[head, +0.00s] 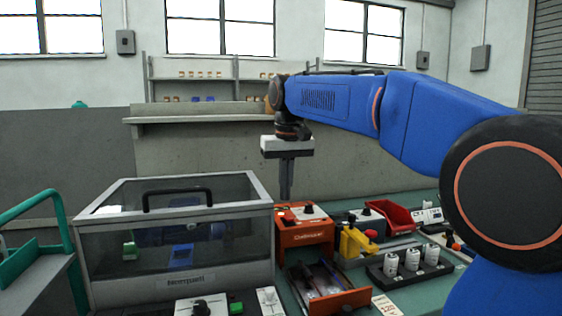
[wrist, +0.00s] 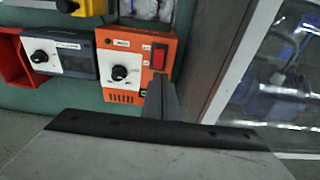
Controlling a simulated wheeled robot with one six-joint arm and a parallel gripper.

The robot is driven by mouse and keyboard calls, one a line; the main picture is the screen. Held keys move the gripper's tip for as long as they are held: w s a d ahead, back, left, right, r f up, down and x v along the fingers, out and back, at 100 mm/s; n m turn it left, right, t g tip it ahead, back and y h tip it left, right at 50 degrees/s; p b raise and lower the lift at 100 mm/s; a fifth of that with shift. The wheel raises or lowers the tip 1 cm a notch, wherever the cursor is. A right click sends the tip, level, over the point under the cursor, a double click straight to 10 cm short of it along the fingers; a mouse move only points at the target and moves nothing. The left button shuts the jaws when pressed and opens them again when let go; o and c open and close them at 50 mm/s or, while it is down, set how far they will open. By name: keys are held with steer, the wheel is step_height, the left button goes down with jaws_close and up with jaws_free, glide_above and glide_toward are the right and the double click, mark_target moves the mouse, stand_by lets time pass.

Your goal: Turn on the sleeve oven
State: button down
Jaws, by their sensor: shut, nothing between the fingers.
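An orange box (head: 306,235) with a dark knob on a white panel stands on the green bench. In the wrist view this orange box (wrist: 120,87) also shows a red rocker switch (wrist: 159,57) beside the panel. I cannot read a label naming it the sleeve oven. My gripper (head: 287,198) points down just above the box's back left part. In the wrist view my gripper (wrist: 160,84) is shut and empty, with its tips close to the red switch. I cannot tell whether they touch it. The switch's on or off state is unclear.
A clear-walled cabinet (head: 175,277) with a black handle stands close left of the orange box. A dark unit with a knob (wrist: 68,52), a red bin (head: 396,216) and a yellow fixture (head: 355,241) stand to its right. A rack of white cylinders (head: 411,258) is front right.

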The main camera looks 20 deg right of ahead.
step_height(320, 180, up, 9)
steer(key=w, duration=0.2)
steer(key=shift+r, duration=0.2)
steer(key=shift+s, duration=0.1)
